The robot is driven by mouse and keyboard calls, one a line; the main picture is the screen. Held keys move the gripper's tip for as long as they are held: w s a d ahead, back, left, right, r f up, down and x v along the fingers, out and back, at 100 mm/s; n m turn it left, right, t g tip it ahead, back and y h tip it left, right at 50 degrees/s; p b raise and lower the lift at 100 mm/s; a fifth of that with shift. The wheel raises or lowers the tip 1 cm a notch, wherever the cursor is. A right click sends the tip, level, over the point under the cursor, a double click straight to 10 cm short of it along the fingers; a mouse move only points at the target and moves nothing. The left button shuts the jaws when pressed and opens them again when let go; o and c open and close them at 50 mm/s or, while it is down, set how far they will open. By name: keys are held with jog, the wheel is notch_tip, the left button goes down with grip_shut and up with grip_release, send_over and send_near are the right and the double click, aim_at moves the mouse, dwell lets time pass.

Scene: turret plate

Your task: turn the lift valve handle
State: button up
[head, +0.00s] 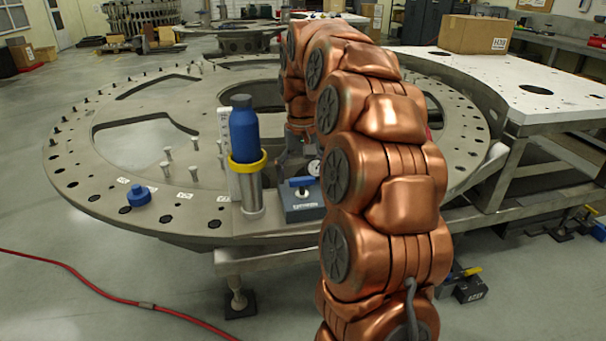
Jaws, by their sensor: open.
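A dark valve block (303,208) with a pale label sits at the front edge of the round metal plate. A blue lever handle (300,181) lies on top of it, and a small round gauge (314,167) shows just behind. My copper arm reaches up and over the plate and bends down behind the block. My gripper (290,152) is partly visible there, dark and small, above and behind the blue handle. My arm hides much of it, and I see no contact with the handle. The gripper is open, with nothing seen in it.
A blue bottle-like cylinder (244,130) stands in a metal holder with a yellow ring (247,162), close left of the block. A blue knob (138,195) and several upright pins are on the plate (90,165). A block with a yellow handle (468,285) sits low at right.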

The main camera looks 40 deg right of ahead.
aim_at(302, 178)
jog(key=shift+r, duration=3.7)
jog(key=s+a+n+p, duration=0.3)
jog(key=s+a+p, duration=0.3)
jog(key=s+a, duration=0.65)
jog(key=s+a+f+n+g+p, duration=0.1)
jog(key=s+a+f+p, duration=0.1)
jog(key=s, duration=0.7)
jog(key=s+a+f+p, duration=0.3)
jog(key=s+a, duration=0.3)
jog(key=s, duration=0.3)
jog(key=shift+a+f+n+g, duration=0.15)
jog(key=shift+f+n+g, duration=0.25)
